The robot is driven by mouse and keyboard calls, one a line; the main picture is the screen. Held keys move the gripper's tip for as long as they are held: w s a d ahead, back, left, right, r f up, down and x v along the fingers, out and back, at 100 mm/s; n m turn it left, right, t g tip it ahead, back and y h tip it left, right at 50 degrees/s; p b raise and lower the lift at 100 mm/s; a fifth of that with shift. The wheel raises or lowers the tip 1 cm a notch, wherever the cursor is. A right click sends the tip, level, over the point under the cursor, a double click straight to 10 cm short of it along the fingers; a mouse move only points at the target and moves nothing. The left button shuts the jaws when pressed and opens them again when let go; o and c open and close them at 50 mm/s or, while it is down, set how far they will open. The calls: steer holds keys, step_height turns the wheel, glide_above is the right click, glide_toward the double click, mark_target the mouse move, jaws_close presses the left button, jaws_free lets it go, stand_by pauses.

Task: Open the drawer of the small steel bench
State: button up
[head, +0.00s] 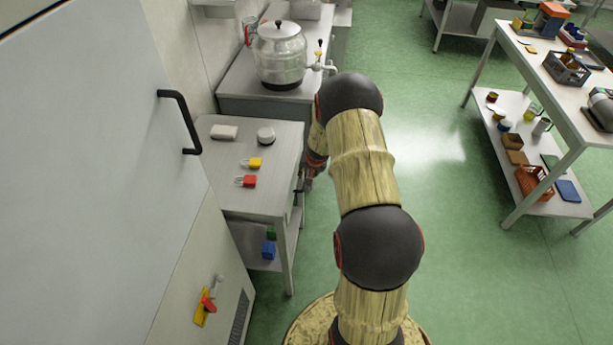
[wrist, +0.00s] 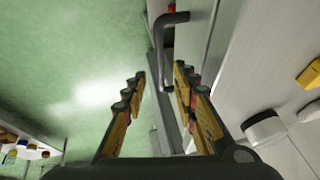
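The small steel bench (head: 225,170) stands left of my arm, with its drawer side facing right. The drawer's dark bar handle (head: 299,184) shows on that side, partly hidden by the view angle. My gripper (head: 314,168) is beside this side, mostly hidden behind my arm. In the wrist view my gripper (wrist: 160,76) is open, its two fingers apart. The dark handle (wrist: 157,32) reaches down between the fingertips, nearer the right finger; I cannot tell whether they touch. The drawer looks shut, but its front is seen too steeply to be sure.
On the bench top are a white block (head: 224,132), a round white thing (head: 266,136), a yellow padlock (head: 253,163) and a red padlock (head: 248,181). A counter with a steel urn (head: 280,55) stands behind. Green floor is clear to the right, before a loaded table (head: 545,65).

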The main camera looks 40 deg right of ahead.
steer(key=shift+x, duration=2.15)
jaws_close()
